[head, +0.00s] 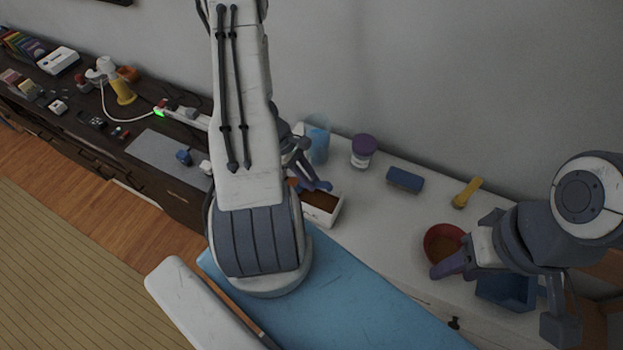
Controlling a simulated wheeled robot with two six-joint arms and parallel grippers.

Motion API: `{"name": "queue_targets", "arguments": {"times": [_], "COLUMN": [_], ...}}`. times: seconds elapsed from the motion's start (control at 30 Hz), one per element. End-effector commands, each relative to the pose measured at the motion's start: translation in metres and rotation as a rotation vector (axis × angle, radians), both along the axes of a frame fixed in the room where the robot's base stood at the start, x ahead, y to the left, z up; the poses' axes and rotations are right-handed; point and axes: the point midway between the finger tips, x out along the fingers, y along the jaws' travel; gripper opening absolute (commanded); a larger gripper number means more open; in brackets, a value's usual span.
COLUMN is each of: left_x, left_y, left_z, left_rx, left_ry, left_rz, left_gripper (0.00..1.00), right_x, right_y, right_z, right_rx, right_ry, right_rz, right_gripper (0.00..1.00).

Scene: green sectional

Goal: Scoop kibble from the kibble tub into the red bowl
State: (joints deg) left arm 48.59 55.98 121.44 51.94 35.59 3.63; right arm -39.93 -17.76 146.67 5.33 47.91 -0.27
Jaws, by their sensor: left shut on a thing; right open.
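The kibble tub (339,213) is a white open box with brown kibble inside, on the white cabinet top near the middle. My arm hides its left part. My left gripper (308,176) is over the tub's far left side. It is shut on a small orange thing (293,182), mostly hidden, perhaps the scoop's handle. The red bowl (428,238) sits to the right with a brown inside; I cannot tell whether that is kibble. My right gripper (467,243) is open at the bowl's right side, its fingers overlapping the bowl's near and right edges in view.
A clear blue cup (318,146), a purple-lidded jar (363,150), a blue block (405,180) and a yellow object (467,192) stand along the wall. A blue bin (507,291) is beneath my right arm. The white top (385,228) between tub and bowl is clear.

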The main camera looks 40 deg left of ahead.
Motion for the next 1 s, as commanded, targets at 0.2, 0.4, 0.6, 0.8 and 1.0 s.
{"name": "queue_targets", "arguments": {"times": [0.2,0.4,0.6,0.8,1.0], "left_x": [0.003,0.006,0.008,0.01,0.011], "left_y": [-0.011,-0.023,-0.036,-0.042,-0.047], "left_z": [0.01,0.015,0.024,0.038,0.045], "left_rx": [0.124,0.284,0.443,0.508,0.553], "left_ry": [0.027,0.065,0.102,0.121,0.134], "left_rz": [-0.007,-0.009,-0.01,-0.005,-0.002], "left_gripper": [0.0,0.0,0.0,0.0,0.0], "right_x": [0.0,0.0,0.0,0.0,0.0], "right_y": [0.0,0.0,0.0,0.0,0.0], "right_z": [-0.001,-0.011,-0.01,0.005,0.015], "right_rx": [0.0,0.0,0.0,0.0,0.0], "right_ry": [0.0,0.0,0.0,0.0,0.0], "right_rz": [0.0,-0.002,-0.002,0.0,0.002], "right_gripper": [0.5,0.5,0.5,0.5,0.5]}}
